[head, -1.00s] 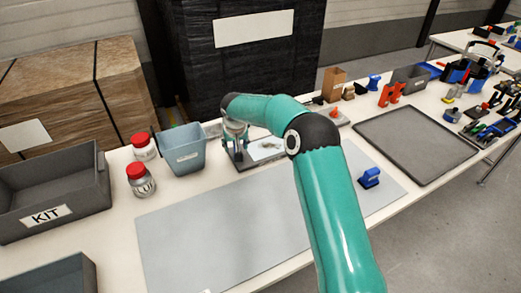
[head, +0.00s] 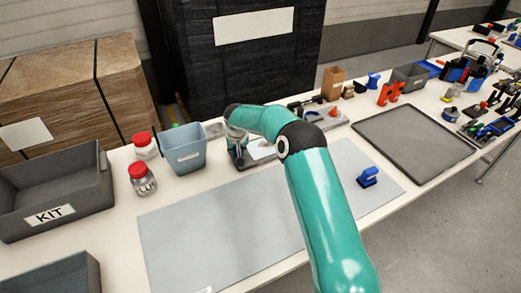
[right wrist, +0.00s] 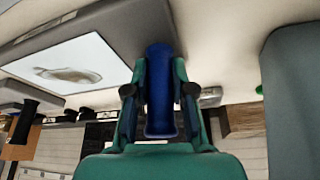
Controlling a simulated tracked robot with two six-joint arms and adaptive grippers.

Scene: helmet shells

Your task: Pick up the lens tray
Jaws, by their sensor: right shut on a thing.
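The lens tray (head: 262,151) is a flat dark-rimmed tray with a white panel, at the back edge of the grey mat in the head view. My arm partly hides it. In the right wrist view, its white panel (right wrist: 68,62) shows a lens-like shape at upper left. My right gripper (head: 238,152) is at the tray's left end. In the right wrist view, the fingers of my right gripper (right wrist: 160,95) are shut on an upright blue piece (right wrist: 160,85) at the tray's edge, which looks like its handle. My left gripper is not in view.
A grey-blue bin (head: 183,150) stands close left of my right gripper, with two red-lidded jars (head: 143,180) beside it. A KIT box (head: 50,190) is at far left. The grey mat (head: 220,220) is mostly clear. A blue item (head: 368,177) sits at its right.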

